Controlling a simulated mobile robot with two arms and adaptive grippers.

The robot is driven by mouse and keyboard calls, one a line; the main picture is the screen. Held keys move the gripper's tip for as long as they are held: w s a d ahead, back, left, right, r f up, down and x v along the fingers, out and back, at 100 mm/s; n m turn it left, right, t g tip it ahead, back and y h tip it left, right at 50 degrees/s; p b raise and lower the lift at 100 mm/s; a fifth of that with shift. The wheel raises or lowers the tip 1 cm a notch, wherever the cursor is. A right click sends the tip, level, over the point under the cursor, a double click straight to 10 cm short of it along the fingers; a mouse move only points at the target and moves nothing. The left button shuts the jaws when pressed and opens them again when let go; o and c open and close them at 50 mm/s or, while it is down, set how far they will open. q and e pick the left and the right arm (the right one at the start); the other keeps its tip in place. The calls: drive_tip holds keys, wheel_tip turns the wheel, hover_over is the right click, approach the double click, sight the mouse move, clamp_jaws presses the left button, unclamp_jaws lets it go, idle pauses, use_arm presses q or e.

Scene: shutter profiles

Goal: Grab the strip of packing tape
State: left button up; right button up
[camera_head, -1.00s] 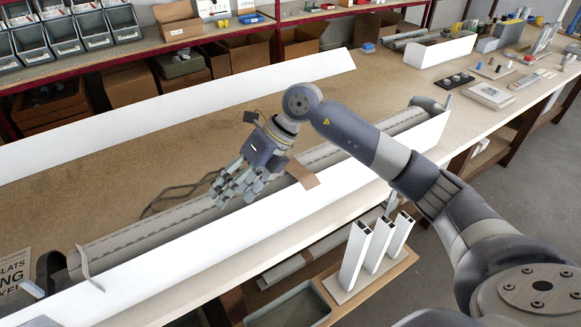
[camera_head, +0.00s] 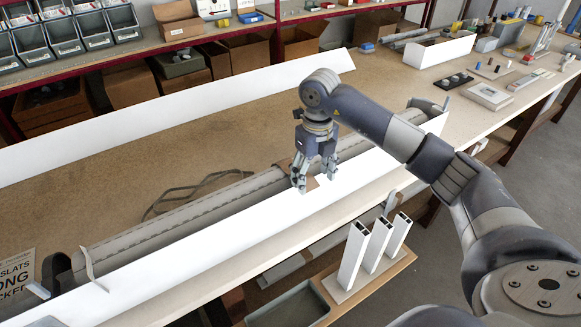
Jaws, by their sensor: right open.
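The strip of packing tape (camera_head: 309,184) is a small brown piece on the shutter box, running from the grey roller (camera_head: 215,207) to the top edge of the white front profile (camera_head: 230,232). My right gripper (camera_head: 315,185) points down right over the tape, its fingers apart on either side of it. The fingers and palm hide part of the tape; I cannot tell whether they touch it. My left gripper is not in view.
A long white profile (camera_head: 180,108) lies behind on the bench. A dark looped cable (camera_head: 190,192) lies behind the roller. Upright white profile pieces (camera_head: 354,256) stand on a lower shelf in front. The bench between the long profiles is mostly clear.

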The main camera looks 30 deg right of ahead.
sight(313, 189)
drive_tip(key=shift+s+f+p, duration=0.15)
drive_tip(key=shift+f+p, duration=0.2)
drive_tip(key=shift+p, duration=0.05)
wheel_tip(313, 189, down, 4)
drive_tip(key=shift+f+p, duration=0.1)
drive_tip(key=shift+p, duration=0.8)
drive_tip(key=c, duration=0.8)
